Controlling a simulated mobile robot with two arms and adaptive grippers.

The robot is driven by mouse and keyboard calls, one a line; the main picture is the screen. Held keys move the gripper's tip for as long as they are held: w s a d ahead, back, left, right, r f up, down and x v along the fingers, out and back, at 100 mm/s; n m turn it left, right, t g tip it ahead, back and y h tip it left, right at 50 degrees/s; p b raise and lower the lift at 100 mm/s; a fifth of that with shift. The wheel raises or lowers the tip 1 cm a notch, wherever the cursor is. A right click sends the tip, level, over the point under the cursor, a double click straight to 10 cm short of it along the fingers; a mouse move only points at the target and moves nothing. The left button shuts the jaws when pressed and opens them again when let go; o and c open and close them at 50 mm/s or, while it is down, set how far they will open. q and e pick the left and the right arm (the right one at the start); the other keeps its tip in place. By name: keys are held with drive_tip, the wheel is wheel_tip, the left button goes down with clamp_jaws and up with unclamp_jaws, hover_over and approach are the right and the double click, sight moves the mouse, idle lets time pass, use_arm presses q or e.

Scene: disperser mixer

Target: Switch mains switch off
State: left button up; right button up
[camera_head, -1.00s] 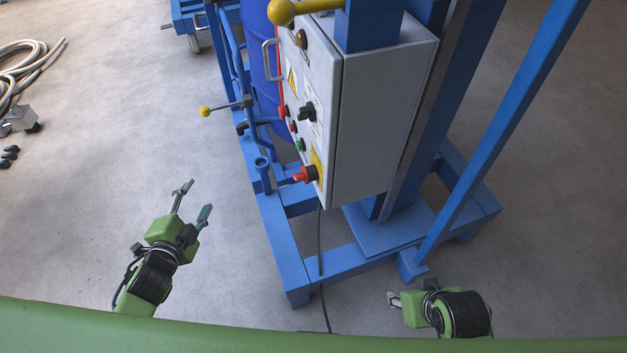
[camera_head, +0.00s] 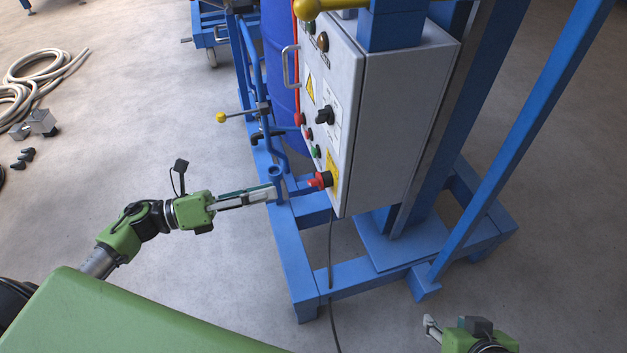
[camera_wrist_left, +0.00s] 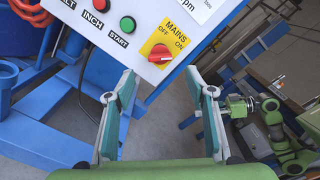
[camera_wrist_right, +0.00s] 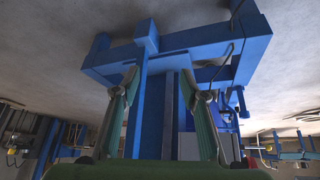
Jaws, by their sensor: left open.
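The mains switch (camera_head: 320,181) is a red knob on a yellow plate, low on the grey control box (camera_head: 390,130). In the left wrist view the knob (camera_wrist_left: 160,54) sits below the words MAINS, OFF and ON; I cannot tell its exact setting. My left gripper (camera_head: 273,192) is open and empty, pointing at the switch from the left and apart from it. In the left wrist view its fingertips (camera_wrist_left: 160,76) flank the knob's line. My right gripper (camera_head: 430,326) is low at the right, away from the box; its fingers (camera_wrist_right: 159,82) are spread and empty.
The blue frame (camera_head: 300,270) surrounds the box, with a blue post close to my left fingertips. A cable (camera_head: 331,260) hangs below.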

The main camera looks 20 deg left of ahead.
sight(308, 181)
use_arm(q)
drive_tip(key=x, duration=1.1)
drive_tip(key=shift+a, duration=0.1)
use_arm(e)
drive_tip(key=w, duration=0.1)
drive_tip(key=w+a+r+t, duration=0.1)
drive_tip(key=shift+w+r+t, duration=0.15)
drive_tip(key=shift+w+t, duration=0.15)
drive_tip(key=shift+w, duration=0.1)
use_arm(q)
drive_tip(key=c, duration=1.1)
